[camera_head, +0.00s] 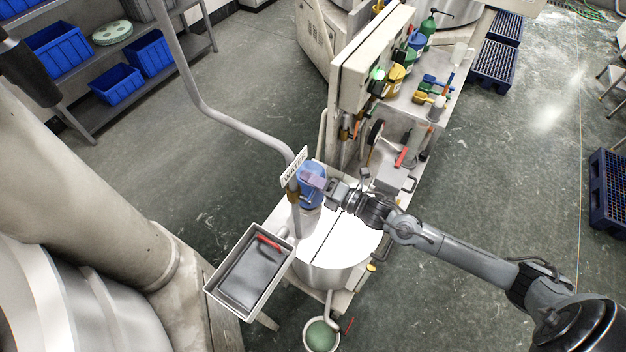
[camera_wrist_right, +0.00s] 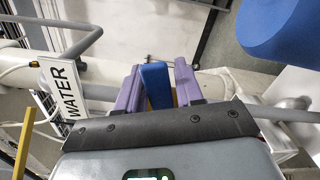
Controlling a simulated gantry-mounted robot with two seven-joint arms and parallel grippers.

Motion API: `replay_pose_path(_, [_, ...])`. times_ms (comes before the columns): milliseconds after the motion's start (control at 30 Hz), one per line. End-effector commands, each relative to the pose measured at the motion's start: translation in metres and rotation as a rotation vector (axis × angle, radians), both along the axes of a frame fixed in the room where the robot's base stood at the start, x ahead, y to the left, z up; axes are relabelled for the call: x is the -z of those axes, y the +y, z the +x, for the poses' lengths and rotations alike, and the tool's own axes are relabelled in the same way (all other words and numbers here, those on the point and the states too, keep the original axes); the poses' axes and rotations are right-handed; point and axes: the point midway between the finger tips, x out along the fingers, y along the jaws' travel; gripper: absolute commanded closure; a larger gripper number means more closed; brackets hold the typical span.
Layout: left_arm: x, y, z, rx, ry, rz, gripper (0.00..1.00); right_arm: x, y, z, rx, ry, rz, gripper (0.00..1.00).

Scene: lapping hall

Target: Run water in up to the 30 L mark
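The white WATER sign (camera_head: 294,167) hangs on the grey supply pipe (camera_head: 205,105) beside the steel tank; the sign also shows in the wrist view (camera_wrist_right: 62,90). My right gripper (camera_head: 314,179) is at the pipe's lower end, by the sign. In the wrist view its purple fingers (camera_wrist_right: 158,88) stand either side of a blue lever (camera_wrist_right: 156,84), very close to it. I cannot tell whether they press on it. The round steel tank (camera_head: 345,245) has a bright pale top. No level marks or water can be made out. My left gripper is not in view.
A rounded blue body (camera_head: 311,197) sits just below my right gripper, also large in the wrist view (camera_wrist_right: 285,28). A grey tray (camera_head: 247,272) stands left of the tank. A green-filled bowl (camera_head: 321,336) is below. A bench (camera_head: 440,85) with bottles is behind.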

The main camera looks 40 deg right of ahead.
Motion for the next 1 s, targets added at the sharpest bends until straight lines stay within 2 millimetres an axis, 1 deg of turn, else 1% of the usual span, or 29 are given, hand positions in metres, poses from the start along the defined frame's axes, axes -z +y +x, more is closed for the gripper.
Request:
replay_pose_path(33, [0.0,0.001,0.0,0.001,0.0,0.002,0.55,0.0,0.0,0.0,0.0,0.0,0.001,0.55])
replay_pose_path(67, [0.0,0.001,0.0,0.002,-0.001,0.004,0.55,0.0,0.0,0.0,0.0,0.0,0.001,0.51])
replay_pose_path(333, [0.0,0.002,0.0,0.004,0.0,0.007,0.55,0.0,0.0,0.0,0.0,0.001,0.002,0.51])
replay_pose_path(467, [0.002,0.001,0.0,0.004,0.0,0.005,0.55,0.001,-0.002,-0.004,0.001,0.001,0.001,0.51])
replay_pose_path(567, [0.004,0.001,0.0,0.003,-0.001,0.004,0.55,0.002,-0.006,-0.012,0.002,0.002,0.0,0.51])
replay_pose_path(667, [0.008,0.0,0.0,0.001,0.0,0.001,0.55,0.003,-0.011,-0.024,-0.001,0.003,-0.001,0.51])
replay_pose_path(1000, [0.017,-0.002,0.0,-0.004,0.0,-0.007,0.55,0.003,-0.032,-0.071,-0.001,0.004,-0.001,0.51])
